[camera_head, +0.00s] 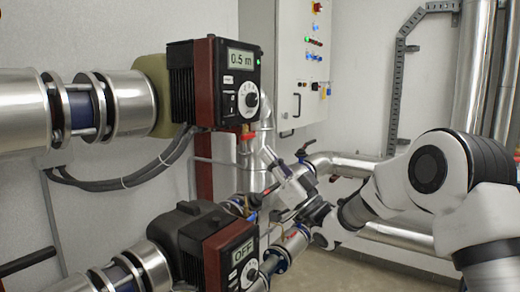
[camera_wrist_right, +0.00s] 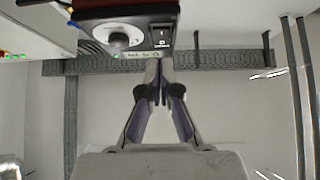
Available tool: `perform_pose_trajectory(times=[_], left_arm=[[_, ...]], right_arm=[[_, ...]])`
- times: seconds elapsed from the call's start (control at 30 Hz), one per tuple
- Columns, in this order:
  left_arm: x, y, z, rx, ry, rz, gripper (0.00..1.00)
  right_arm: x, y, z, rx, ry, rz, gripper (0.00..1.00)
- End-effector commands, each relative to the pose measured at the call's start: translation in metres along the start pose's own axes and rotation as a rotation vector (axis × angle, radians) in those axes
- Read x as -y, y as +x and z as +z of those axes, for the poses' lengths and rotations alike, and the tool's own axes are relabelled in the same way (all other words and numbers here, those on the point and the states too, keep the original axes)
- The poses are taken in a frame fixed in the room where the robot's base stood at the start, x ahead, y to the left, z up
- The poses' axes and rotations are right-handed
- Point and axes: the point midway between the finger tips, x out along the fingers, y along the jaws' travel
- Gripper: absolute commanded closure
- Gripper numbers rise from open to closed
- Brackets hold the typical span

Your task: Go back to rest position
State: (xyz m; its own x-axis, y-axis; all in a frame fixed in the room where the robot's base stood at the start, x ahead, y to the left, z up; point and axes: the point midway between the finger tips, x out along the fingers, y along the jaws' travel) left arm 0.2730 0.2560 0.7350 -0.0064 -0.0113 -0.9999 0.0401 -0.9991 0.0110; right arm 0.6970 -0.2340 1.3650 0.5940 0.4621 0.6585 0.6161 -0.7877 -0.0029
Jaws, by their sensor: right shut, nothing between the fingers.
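My right gripper (camera_head: 272,160) is in the middle of the head view, at the end of my white and grey arm coming in from the right. It points up and left, just right of and below the upper pump (camera_head: 215,80). In the right wrist view the gripper (camera_wrist_right: 158,72) is shut, its two fingertips together with nothing between them. A dark red pump control box with a round knob (camera_wrist_right: 118,38) shows upside down beyond the tips. I cannot tell whether the tips touch anything. My left gripper is not in view.
The upper pump reads 0.5 m; a lower pump (camera_head: 215,245) reads OFF. Silver pipes (camera_head: 20,108) run in from the left, and others (camera_head: 345,163) pass behind my right arm. A white control cabinet (camera_head: 290,70) hangs on the back wall. A grey cable tray (camera_head: 398,75) runs beside it.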

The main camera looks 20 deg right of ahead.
Motion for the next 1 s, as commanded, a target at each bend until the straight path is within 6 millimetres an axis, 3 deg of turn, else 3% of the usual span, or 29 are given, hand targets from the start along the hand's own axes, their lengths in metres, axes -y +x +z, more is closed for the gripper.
perform_pose_trajectory(times=[0.13, 0.57, 0.67, 0.77, 0.83, 1.0], left_arm=[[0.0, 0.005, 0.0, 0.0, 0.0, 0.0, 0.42], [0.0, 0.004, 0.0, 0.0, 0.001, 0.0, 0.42], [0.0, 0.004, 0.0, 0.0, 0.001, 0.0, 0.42], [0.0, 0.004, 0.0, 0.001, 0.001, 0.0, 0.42], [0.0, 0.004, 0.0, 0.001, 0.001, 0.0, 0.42], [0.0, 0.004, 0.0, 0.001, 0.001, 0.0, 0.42]], right_arm=[[0.0, -0.011, 0.001, -0.001, 0.001, 0.0, 1.0], [0.0, -0.011, 0.001, 0.0, 0.0, 0.0, 1.0], [-0.002, -0.017, 0.013, 0.017, 0.01, 0.008, 1.0], [-0.004, -0.037, 0.057, 0.082, 0.045, 0.026, 1.0], [0.001, -0.065, 0.103, 0.16, 0.093, 0.051, 1.0], [0.023, -0.165, 0.22, 0.425, 0.232, 0.212, 1.0]])
